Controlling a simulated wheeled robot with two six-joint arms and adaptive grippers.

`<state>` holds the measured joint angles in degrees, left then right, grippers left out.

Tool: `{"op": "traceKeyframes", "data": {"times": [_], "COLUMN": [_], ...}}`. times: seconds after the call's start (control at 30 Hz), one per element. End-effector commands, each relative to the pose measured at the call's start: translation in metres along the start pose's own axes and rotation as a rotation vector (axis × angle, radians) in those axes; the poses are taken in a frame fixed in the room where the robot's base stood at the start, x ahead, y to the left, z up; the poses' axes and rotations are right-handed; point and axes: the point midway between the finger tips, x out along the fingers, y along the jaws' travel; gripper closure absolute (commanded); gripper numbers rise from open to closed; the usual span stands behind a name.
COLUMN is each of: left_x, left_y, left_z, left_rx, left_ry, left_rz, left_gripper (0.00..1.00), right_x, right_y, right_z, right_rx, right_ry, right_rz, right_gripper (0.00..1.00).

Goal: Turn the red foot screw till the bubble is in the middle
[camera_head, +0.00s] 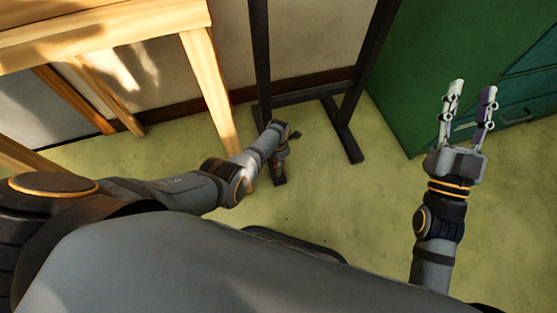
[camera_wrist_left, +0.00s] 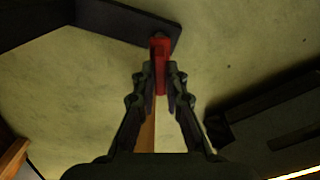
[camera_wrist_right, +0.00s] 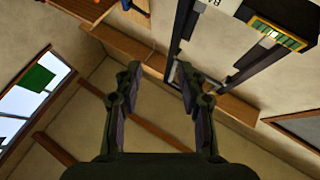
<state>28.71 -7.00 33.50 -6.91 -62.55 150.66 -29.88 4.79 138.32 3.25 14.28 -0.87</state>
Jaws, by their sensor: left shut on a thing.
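The red foot screw (camera_wrist_left: 160,48) sits at the end of a dark foot bar (camera_wrist_left: 115,20) in the left wrist view. My left gripper (camera_wrist_left: 160,78) is shut on it, with a finger on each side. In the head view my left gripper (camera_head: 281,152) is low by the foot of the dark stand (camera_head: 262,55), and the screw is hidden there. My right gripper (camera_head: 473,90) is open and empty, raised in front of the green cabinet; its spread fingers also show in the right wrist view (camera_wrist_right: 158,72). I cannot make out a bubble in any view.
A wooden table (camera_head: 110,35) stands at the left, its leg close to my left forearm. A green cabinet (camera_head: 440,60) stands at the right. A yellow-green panel (camera_wrist_right: 277,33) on dark uprights shows in the right wrist view. The floor (camera_head: 375,205) between my arms is clear.

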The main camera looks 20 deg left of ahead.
Motion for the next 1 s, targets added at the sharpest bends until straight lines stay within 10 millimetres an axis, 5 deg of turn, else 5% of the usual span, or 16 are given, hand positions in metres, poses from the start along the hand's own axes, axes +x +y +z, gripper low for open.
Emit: {"op": "traceKeyframes", "data": {"times": [0.4, 1.0], "left_x": [0.001, 0.001], "left_y": [0.0, 0.0], "left_z": [-0.001, -0.001], "left_rx": [-0.218, -0.262], "left_ry": [0.002, 0.002], "left_rz": [0.0, 0.0], "left_gripper": [1.0, 1.0], "right_x": [-0.001, -0.003], "right_y": [0.0, 0.0], "right_z": [0.009, 0.013], "right_rx": [0.003, 0.004], "right_ry": [-0.042, -0.055], "right_rz": [0.001, 0.002], "right_gripper": [0.6, 0.6]}}
